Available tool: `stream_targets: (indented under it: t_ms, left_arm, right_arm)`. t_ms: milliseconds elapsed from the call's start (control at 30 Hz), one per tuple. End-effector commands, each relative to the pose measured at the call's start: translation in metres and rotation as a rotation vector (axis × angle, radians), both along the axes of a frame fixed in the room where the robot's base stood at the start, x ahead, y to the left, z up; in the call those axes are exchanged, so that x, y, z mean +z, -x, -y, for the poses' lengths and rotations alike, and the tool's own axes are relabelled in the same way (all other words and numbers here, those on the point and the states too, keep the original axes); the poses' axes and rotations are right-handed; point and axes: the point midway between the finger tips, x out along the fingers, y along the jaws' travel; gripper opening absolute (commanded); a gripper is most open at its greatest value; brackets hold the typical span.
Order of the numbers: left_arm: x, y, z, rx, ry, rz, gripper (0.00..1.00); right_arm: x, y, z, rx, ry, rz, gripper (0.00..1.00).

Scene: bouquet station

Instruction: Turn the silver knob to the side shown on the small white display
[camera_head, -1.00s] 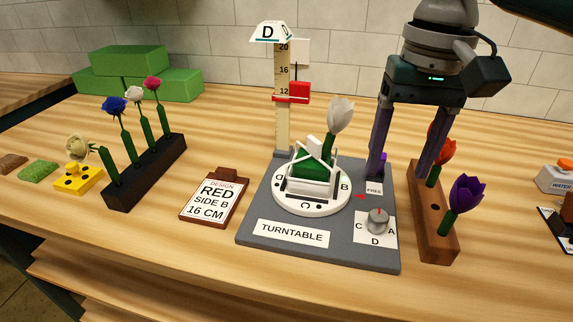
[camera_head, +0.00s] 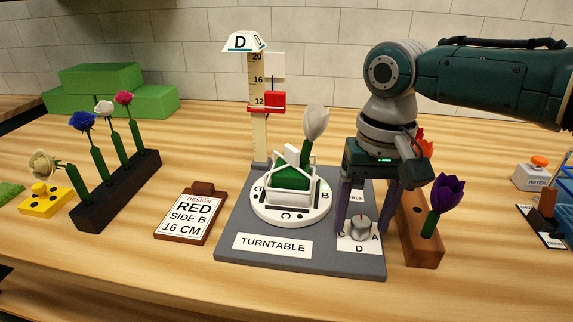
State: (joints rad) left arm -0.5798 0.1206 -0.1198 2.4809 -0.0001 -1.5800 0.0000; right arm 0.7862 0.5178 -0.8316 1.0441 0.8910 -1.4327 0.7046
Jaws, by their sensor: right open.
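The silver knob (camera_head: 361,229) sits on a white lettered plate (camera_head: 360,248) at the turntable base's front right. C is left, A right and D in front; the far letter is hidden. My right gripper (camera_head: 363,222) points down, open, with one finger on each side of the knob; I cannot tell whether they touch it. A small white display (camera_head: 243,42) on top of the measuring post reads D. The white turntable disc (camera_head: 290,217) shows C in front, B right and D left. Another small white label (camera_head: 357,197) is partly covered by my gripper. My left gripper is not in view.
A white tulip (camera_head: 316,122) stands in the green foam holder on the disc. A wooden block (camera_head: 418,240) with red and purple tulips is close right of my gripper. A design card (camera_head: 190,214) reads RED, SIDE B, 16 CM. The table front is clear.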

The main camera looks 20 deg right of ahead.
Motion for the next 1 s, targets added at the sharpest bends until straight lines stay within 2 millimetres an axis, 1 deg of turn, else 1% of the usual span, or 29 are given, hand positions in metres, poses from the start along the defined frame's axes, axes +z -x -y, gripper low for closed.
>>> stream_targets:
  t_ms: [33, 67, 600, 667, 1000]
  left_arm:
    - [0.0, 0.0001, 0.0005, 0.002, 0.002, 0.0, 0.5]
    - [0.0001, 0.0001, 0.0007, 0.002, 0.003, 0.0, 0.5]
    - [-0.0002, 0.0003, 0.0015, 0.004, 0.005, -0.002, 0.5]
    - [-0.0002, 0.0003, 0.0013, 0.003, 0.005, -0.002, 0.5]
    - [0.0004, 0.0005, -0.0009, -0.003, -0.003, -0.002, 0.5]
  right_arm:
    - [0.0001, 0.0001, 0.0, 0.0, 0.0, 0.0, 0.69]
    - [0.0002, 0.0001, 0.0, 0.0, 0.0, 0.0, 0.67]
    - [0.0005, 0.0, 0.0001, 0.0, 0.0, 0.0, 0.06]
    - [0.0005, 0.0, 0.0001, 0.0, 0.0, 0.0, 0.0]
    - [0.0008, 0.0, 0.0, 0.01, 0.0, -0.001, 0.0]
